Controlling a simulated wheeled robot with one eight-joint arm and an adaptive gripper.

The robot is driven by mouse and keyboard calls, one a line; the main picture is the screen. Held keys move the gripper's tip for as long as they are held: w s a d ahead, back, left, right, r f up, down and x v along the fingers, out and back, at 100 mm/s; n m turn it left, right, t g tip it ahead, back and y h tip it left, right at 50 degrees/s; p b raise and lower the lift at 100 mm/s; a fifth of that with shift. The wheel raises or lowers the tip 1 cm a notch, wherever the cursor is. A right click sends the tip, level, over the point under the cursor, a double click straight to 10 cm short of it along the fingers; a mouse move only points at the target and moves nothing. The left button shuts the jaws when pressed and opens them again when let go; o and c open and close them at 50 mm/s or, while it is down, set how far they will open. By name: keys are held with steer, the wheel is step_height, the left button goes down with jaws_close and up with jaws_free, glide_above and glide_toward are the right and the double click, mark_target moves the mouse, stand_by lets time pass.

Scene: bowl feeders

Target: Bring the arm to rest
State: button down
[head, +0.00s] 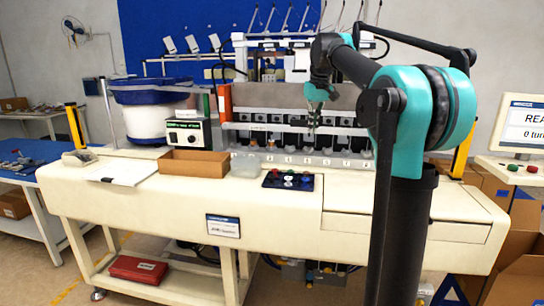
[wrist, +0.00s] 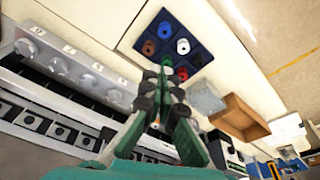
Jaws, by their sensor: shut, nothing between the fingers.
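My teal and black arm (head: 408,110) reaches up from the right and bends left over the white bench. My gripper (head: 313,122) hangs in front of the row of dark slots on the feeder machine (head: 275,127), pointing down. In the wrist view my gripper (wrist: 165,68) has its green and black fingers together, with nothing visible held. Past the fingertips in that view is the dark blue tray (wrist: 201,27) with several coloured round pieces; the tips overlap its edge in the picture, and I cannot tell the height above it.
The dark blue tray (head: 288,181) lies near the front. The bench's right part is clear. A monitor (head: 522,125) stands far right.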

steer(key=s+d+f+m+t, duration=0.1)
steer(key=s+d+f, duration=0.1)
steer(key=s+f, duration=1.4)
steer(key=s+d+f+m, duration=0.2)
steer(key=s+d+f, duration=0.1)
steer(key=s+f, duration=1.4)
step_height(320, 180, down, 7)
steer(key=shift+r+t+h, duration=0.2)
steer(key=shift+t+h, duration=0.1)
steer(key=shift+t, duration=0.1)
steer(key=shift+a, duration=0.1)
